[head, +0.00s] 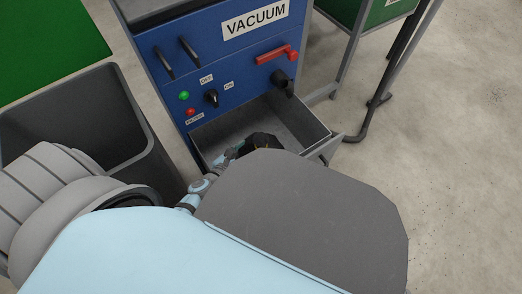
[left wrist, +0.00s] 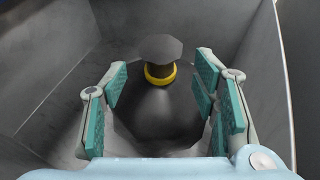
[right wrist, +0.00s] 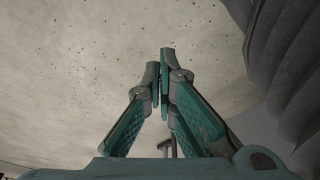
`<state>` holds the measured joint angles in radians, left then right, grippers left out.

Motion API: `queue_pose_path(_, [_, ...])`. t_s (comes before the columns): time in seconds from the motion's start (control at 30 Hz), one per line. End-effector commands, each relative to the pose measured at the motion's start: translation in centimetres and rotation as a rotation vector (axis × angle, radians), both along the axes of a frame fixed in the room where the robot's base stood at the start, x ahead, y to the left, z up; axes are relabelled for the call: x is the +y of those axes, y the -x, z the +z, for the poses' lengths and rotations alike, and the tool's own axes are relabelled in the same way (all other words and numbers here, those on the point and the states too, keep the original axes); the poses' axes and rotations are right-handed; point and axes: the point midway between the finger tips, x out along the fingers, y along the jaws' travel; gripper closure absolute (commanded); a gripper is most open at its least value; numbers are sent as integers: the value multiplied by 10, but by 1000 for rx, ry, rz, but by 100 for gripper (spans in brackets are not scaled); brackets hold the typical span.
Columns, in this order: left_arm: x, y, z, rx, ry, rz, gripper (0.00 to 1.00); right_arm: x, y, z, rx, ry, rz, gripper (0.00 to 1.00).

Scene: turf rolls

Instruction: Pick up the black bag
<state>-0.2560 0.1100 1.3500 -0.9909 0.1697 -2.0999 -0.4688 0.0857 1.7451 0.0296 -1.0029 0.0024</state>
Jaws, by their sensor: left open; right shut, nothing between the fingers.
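The black bag (left wrist: 150,112) has a gathered neck tied with a yellow band (left wrist: 160,75). It sits in the open grey drawer (head: 309,125) of the blue vacuum cabinet. In the head view only a dark part of the bag (head: 264,140) shows, with my arm hiding the rest. My left gripper (left wrist: 160,85) is open, reaching down into the drawer, with its fingers on either side of the bag's neck and apart from it. In the head view my left gripper (head: 228,155) is partly hidden. My right gripper (right wrist: 166,75) is shut and empty over bare floor.
The blue vacuum cabinet (head: 240,60) has handles, a red lever, lights and a knob. A dark grey bin (head: 150,135) stands to its left. A green-sided stand (head: 345,50) with grey legs is at the right. The concrete floor (head: 450,150) on the right is clear.

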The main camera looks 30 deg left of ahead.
Motion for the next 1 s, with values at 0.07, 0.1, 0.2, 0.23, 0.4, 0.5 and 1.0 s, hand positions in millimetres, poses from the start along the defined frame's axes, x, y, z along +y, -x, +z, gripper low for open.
queue_pose_path(0.07, [-2,-11,-3,-3,-1,0,46,0,0,3,3,1,4,100])
queue_pose_path(0.1, [-2,-14,-4,-3,-1,0,46,1,0,5,4,1,5,100])
queue_pose_path(0.2, [-4,-26,-9,-4,0,-1,46,1,0,11,7,3,10,100])
queue_pose_path(0.23, [-5,-32,-12,-4,0,-1,46,2,0,15,8,4,14,100])
queue_pose_path(0.4, [-9,-62,-26,-3,1,-1,46,5,4,44,23,10,34,100])
queue_pose_path(0.5, [-10,-69,-27,-2,0,-1,46,6,7,53,31,13,39,100])
queue_pose_path(1.0, [-10,-69,-26,-2,0,-1,97,6,7,54,32,13,39,100])
